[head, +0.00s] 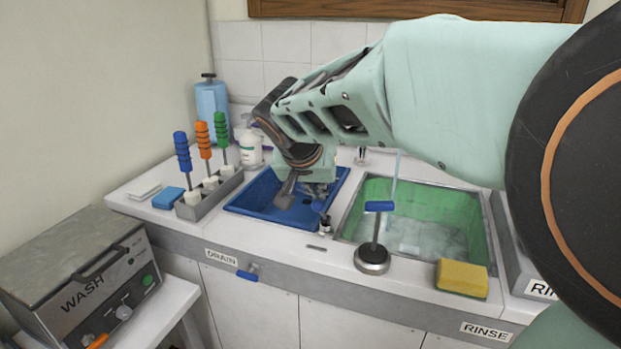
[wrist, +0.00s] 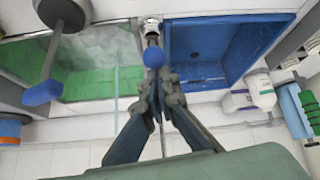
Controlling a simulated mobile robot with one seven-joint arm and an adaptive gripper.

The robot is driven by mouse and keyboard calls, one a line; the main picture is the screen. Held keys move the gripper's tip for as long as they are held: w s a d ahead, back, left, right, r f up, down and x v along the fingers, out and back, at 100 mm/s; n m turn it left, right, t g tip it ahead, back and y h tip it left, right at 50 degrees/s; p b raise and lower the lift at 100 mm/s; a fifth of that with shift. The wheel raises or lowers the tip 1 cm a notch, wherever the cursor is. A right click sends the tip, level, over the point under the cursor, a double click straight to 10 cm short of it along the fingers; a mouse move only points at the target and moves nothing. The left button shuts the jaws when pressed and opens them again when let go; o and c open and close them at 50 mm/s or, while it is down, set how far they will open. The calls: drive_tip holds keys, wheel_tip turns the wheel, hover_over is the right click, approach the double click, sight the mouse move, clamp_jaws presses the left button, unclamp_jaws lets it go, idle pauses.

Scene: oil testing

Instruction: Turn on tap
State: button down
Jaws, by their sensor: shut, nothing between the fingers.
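A small tap fitting stands on the counter strip between the two basins. Its blue knob (head: 318,206) sits above a metal base (head: 325,225). In the wrist view the round blue knob (wrist: 153,57) is right at the fingertips, with its chrome part (wrist: 151,25) beyond. My gripper (head: 312,190) points down over the right edge of the blue basin. In the wrist view my gripper (wrist: 155,85) is shut and empty, its tips meeting beside or against the knob; I cannot tell if they touch. A thin pale stream or rod (head: 395,178) stands over the green basin.
The blue basin (head: 240,208) lies left and the green basin (head: 350,210) right. A blue-handled stand (head: 373,258) and yellow sponge (head: 462,278) are at the front edge. A tool rack (head: 210,197), white bottle (head: 250,150) and blue bottle (head: 212,105) stand left. A wash unit (head: 80,275) is front left.

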drive_tip(key=shift+s+a+f+b, duration=0.1)
drive_tip(key=shift+s+f+b, duration=0.1)
drive_tip(key=shift+f+b, duration=0.15)
drive_tip(key=shift+s+r+p, duration=0.15)
drive_tip(key=shift+r+p, duration=0.15)
drive_tip(key=shift+p, duration=0.05)
drive_tip(key=shift+w+d+f, duration=0.15)
drive_tip(key=shift+w+d, duration=0.05)
drive_tip(key=shift+w, duration=0.3)
drive_tip(key=shift+w+d+f, duration=0.1)
drive_tip(key=shift+w+d, duration=0.05)
drive_tip(key=shift+w, duration=0.3)
